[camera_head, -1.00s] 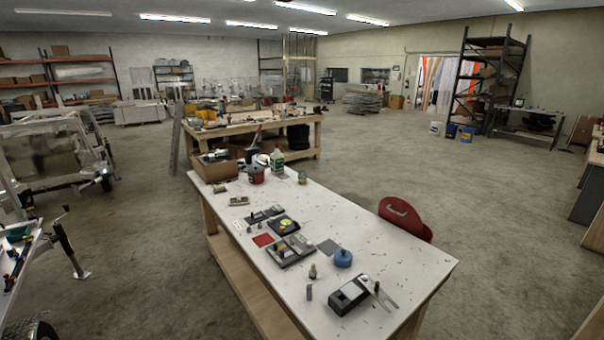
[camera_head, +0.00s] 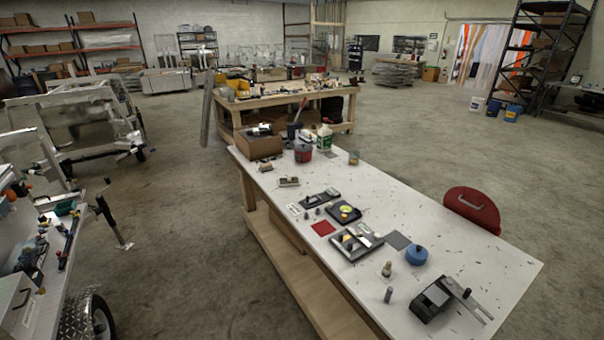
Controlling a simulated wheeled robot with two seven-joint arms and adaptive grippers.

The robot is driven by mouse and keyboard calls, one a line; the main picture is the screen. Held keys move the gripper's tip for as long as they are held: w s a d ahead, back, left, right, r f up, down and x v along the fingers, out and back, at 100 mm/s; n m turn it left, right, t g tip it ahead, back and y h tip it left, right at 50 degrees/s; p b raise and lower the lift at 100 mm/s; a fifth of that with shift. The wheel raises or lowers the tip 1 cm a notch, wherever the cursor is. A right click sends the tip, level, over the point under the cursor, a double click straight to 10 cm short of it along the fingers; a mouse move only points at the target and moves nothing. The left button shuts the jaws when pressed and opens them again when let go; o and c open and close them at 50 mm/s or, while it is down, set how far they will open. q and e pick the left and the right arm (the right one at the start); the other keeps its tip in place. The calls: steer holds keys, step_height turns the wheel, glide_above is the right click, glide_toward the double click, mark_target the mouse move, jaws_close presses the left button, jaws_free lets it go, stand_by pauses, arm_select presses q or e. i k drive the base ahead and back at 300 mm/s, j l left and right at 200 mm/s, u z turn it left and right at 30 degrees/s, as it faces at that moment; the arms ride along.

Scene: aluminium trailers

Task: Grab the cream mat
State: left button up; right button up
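The white work table (camera_head: 480,265) runs from the middle to the lower right of the head view. A small red mat (camera_head: 323,228) and a grey mat (camera_head: 397,240) lie flat on it. A small pale piece (camera_head: 294,209) lies near the table's left edge, beyond the red mat; it is too small to tell whether it is the cream mat. No other clearly cream mat can be made out. Neither of my grippers is in view.
A grey tray (camera_head: 345,247), a blue round container (camera_head: 416,255) and a black box-like device (camera_head: 436,298) stand on the table. A red seat (camera_head: 472,208) is beyond its right edge. A trailer (camera_head: 75,125) and a cluttered bench (camera_head: 25,255) are at left. Concrete floor (camera_head: 180,240) lies between.

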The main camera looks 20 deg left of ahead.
mark_target(289, 180)
steer(key=i+j+z, duration=0.1)
steer(key=j, duration=0.3)
steer(key=i+j+z, duration=0.1)
steer(key=i+j, duration=0.15)
steer(key=j, duration=0.15)
steer(key=i+j+z, duration=0.1)
steer(key=j, duration=0.3)
steer(key=i+j+z, duration=0.1)
steer(key=j, duration=0.35)
steer(key=i+j+z, duration=0.1)
steer(key=j, duration=0.35)
steer(key=i+j, duration=0.15)
steer(key=j, duration=0.3)
steer(key=i+j, duration=0.15)
steer(key=j, duration=0.25)
steer(key=i+j+z, duration=0.1)
steer(key=j, duration=0.35)
steer(key=i+j, duration=0.15)
steer(key=j, duration=0.3)
